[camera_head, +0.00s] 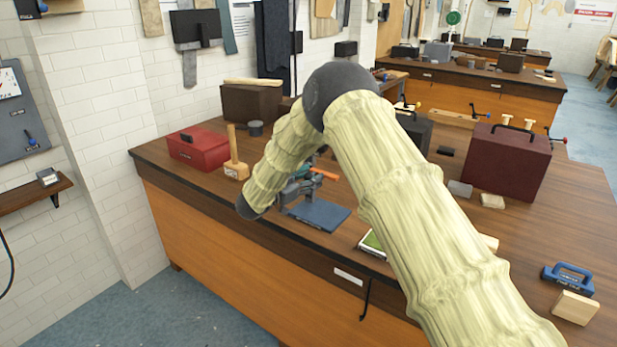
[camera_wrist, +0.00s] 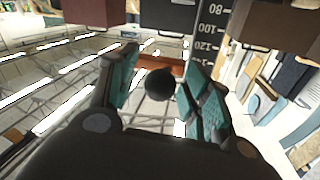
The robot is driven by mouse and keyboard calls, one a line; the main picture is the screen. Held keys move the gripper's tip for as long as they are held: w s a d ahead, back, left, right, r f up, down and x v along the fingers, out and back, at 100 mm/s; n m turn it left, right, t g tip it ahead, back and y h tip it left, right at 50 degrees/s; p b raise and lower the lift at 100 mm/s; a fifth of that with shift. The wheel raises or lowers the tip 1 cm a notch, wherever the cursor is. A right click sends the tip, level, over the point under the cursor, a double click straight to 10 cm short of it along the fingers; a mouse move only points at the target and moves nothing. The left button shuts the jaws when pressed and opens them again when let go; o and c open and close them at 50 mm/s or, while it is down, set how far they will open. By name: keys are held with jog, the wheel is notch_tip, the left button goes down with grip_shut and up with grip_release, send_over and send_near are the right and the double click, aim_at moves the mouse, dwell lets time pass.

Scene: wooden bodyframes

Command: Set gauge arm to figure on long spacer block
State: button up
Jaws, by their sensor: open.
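My gripper (camera_wrist: 160,80) is open in the wrist view, its teal-padded fingers on either side of a dark round knob (camera_wrist: 158,85). I cannot tell whether the pads touch it. Behind the knob runs an orange-red bar (camera_wrist: 176,67), perhaps the gauge arm. A dark upright scale (camera_wrist: 209,30) with white numbers, 80 to 120 and beyond, stands beside it. In the head view my gripper (camera_head: 300,187) is partly hidden by my arm, with an orange bar (camera_head: 324,173) close by above a blue plate (camera_head: 320,214). I cannot identify the long spacer block or its figure.
A red toolbox (camera_head: 198,150) and a wooden mallet (camera_head: 236,162) stand at the bench's left. A maroon case (camera_head: 507,167), a grey block (camera_head: 460,188) and a small wooden block (camera_head: 492,201) are at the right. A blue-handled tool (camera_head: 568,278) lies near another wooden block (camera_head: 575,307).

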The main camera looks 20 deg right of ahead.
grip_shut()
notch_tip(320, 180, down, 4)
jog(key=shift+f+b, duration=0.1)
jog(key=shift+b, duration=1.1)
grip_release()
jog(key=v, duration=1.2)
